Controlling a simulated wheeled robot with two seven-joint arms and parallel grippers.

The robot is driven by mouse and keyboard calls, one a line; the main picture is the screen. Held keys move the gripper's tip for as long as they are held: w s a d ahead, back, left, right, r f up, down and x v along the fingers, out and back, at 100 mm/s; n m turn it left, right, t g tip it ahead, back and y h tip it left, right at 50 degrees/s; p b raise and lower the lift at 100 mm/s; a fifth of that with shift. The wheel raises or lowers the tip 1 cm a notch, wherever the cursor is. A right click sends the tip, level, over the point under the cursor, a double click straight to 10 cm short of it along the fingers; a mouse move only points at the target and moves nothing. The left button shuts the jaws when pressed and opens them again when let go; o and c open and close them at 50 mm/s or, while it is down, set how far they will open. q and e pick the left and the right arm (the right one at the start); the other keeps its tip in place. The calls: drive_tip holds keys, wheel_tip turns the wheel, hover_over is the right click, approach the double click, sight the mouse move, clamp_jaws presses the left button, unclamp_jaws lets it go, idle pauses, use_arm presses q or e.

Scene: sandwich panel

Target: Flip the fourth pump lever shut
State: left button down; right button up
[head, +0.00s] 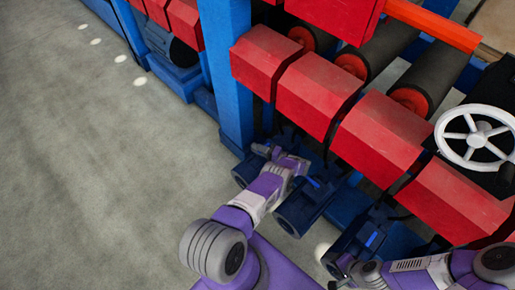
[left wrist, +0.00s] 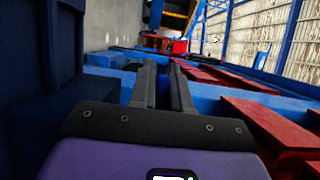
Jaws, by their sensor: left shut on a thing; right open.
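A row of dark blue pumps stands beneath the red housings. In the head view, a far pump (head: 243,176), a middle pump (head: 298,213) and a nearer pump (head: 340,252) show. Bright blue levers show at the middle pump (head: 313,182) and the nearer pump (head: 371,239). My left gripper (head: 262,150) is at the far pump, pointing up-left along the row. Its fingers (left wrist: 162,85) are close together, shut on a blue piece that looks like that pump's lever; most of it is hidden. My right gripper (head: 343,270) is open near the nearer pump.
Red housings (head: 318,95) and dark rollers (head: 432,75) run above the pumps. A blue post (head: 226,70) rises by the far pump. A white handwheel (head: 475,137) is at the right. Grey floor (head: 110,150) at the left is free.

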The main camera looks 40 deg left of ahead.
use_arm(q)
drive_tip(key=shift+s+d+g, duration=0.1)
drive_tip(key=shift+d+g, duration=0.05)
drive_tip(key=shift+g, duration=0.25)
idle(0.5)
drive_tip(key=c, duration=1.2)
unclamp_jaws()
drive_tip(key=shift+n, duration=0.3)
